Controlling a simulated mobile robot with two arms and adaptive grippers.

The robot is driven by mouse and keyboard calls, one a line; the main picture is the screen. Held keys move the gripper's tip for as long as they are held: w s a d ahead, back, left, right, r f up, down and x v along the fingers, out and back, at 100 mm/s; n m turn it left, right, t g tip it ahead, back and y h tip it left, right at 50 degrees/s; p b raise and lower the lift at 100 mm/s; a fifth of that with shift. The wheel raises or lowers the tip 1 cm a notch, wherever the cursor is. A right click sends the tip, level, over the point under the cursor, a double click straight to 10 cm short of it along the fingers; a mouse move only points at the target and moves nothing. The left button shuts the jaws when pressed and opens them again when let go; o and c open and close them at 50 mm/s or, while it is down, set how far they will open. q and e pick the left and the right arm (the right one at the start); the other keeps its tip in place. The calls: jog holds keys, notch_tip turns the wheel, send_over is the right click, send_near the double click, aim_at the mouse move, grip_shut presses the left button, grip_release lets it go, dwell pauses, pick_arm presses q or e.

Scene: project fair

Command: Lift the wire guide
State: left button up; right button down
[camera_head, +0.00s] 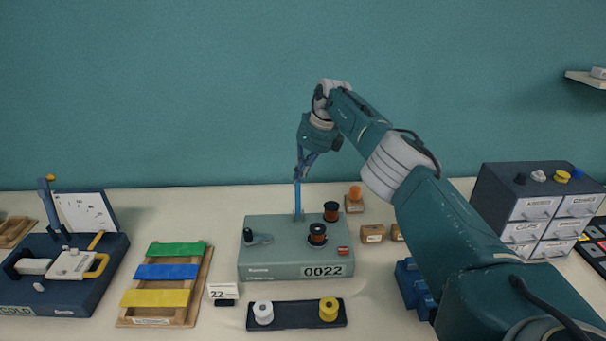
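The wire guide seems to be the slim blue upright (297,197) on the grey-green winding box (275,266) marked 0022, in the middle of the head view. It stands vertical, its foot at the back of the box top. My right gripper (302,172) points down at its upper part, with the fingers at or touching it. The fingers are small and overlap the upright, so I cannot tell whether they are closed on it. My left gripper is out of view.
Two dark spools (317,234) and a small crank (258,238) sit on the box. In front lies a black tray (290,315) with a white and a yellow spool. A coloured slat board (165,284) and a navy device (70,285) stand left, a drawer cabinet (530,205) right.

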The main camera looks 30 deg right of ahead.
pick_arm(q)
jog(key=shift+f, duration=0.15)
pick_arm(e)
notch_tip(320, 180, down, 2)
jog(key=shift+s+f, duration=0.1)
jog(key=shift+s, duration=0.05)
jog(key=c, duration=1.6)
grip_release()
jog(key=shift+c, duration=0.2)
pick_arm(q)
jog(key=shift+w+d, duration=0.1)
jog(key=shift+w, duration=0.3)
pick_arm(e)
jog(key=w+v, duration=0.2)
jog(key=v, duration=0.8)
jog(key=shift+d+r, duration=0.45)
jog(key=shift+r, duration=0.1)
